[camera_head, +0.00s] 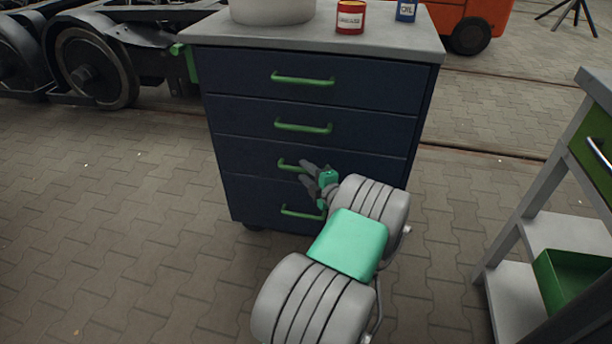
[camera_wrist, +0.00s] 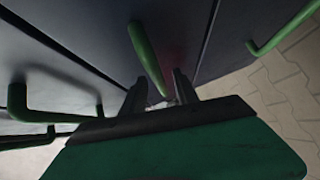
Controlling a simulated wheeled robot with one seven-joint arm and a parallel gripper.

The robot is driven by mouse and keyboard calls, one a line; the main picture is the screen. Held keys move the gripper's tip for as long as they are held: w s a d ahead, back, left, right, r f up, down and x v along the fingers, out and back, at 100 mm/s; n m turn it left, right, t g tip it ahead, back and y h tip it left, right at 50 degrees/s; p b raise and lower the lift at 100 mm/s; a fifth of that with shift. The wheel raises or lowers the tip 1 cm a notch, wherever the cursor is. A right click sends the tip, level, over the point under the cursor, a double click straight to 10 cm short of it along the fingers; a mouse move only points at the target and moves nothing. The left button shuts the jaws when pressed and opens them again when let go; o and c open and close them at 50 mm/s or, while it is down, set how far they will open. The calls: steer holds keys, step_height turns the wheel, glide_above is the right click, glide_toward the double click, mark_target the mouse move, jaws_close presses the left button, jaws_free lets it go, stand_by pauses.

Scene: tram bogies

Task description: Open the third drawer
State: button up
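A dark blue cabinet (camera_head: 425,95) has a column of drawers with green bar handles. All the drawer fronts look flush and shut in the head view. The third drawer from the top (camera_head: 243,154) has its green handle (camera_head: 287,165) partly hidden behind my gripper (camera_head: 308,169). In the wrist view, that handle (camera_wrist: 149,58) runs down to the gap between my two fingers (camera_wrist: 160,92). The fingers stand apart, one on each side of the handle's near end, with gaps visible beside it. Whether either finger touches the bar cannot be told.
The second handle (camera_head: 303,126) and fourth handle (camera_head: 301,212) are close above and below my gripper. A red can (camera_head: 350,17) and a blue can (camera_head: 406,10) stand on the cabinet top. A grey cart (camera_head: 532,190) stands at right. Paved floor is clear at left.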

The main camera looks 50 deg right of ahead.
steer(key=shift+c, duration=0.3)
jaws_close()
stand_by(1.1)
